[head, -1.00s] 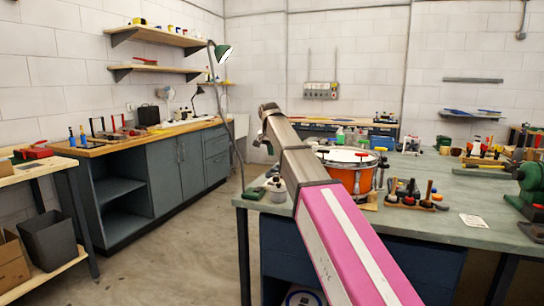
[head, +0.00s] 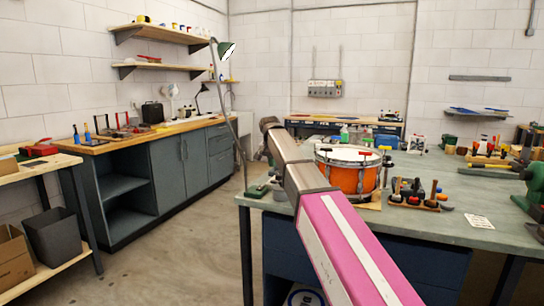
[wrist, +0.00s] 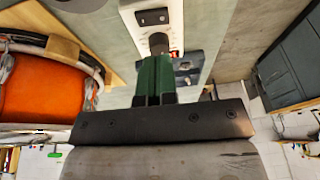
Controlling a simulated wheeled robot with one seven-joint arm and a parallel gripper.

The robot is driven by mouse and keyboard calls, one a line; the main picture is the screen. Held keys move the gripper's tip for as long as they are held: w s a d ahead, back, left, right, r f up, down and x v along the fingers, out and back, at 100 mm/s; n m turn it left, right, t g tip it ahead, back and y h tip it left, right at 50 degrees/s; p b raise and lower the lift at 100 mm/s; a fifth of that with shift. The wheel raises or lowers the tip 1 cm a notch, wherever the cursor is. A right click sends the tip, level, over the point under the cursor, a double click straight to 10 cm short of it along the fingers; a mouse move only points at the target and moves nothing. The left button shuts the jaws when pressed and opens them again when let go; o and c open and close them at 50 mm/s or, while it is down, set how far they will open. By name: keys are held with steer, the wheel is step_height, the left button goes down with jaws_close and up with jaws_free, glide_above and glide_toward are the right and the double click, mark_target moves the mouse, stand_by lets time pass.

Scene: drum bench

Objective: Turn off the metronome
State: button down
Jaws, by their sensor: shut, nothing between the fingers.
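A white box with a black rocker switch (wrist: 152,17) and a dark round knob (wrist: 158,42) shows at the top of the wrist view; it looks like the metronome (wrist: 176,30). My gripper (wrist: 155,58) has green fingers, shut and empty, pointing at the box with the tips close to the knob. I cannot tell whether they touch it. In the head view my arm's far end bends down over the bench's left end, and the fingers and box cannot be made out there. The switch's position is unclear.
An orange drum (head: 352,180) stands beside my arm on the grey-green bench (head: 456,228); it is also close in the wrist view (wrist: 40,92). A green lamp base (head: 257,191) is at the bench's left corner. A rack of small tools (head: 415,200) lies right of the drum.

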mark_target(276, 182)
steer(key=x, duration=0.5)
steer(key=shift+s+a+f, duration=0.2)
steer(key=shift+s+f, duration=0.1)
steer(key=shift+f, duration=0.85)
steer(key=shift+w, duration=0.1)
steer(key=shift+a+f, duration=0.15)
steer(key=shift+f, duration=0.05)
steer(key=shift+s+d+r, duration=0.1)
steer(key=shift+d, duration=0.3)
steer(key=shift+s+d+r, duration=0.15)
steer(key=shift+d, duration=0.2)
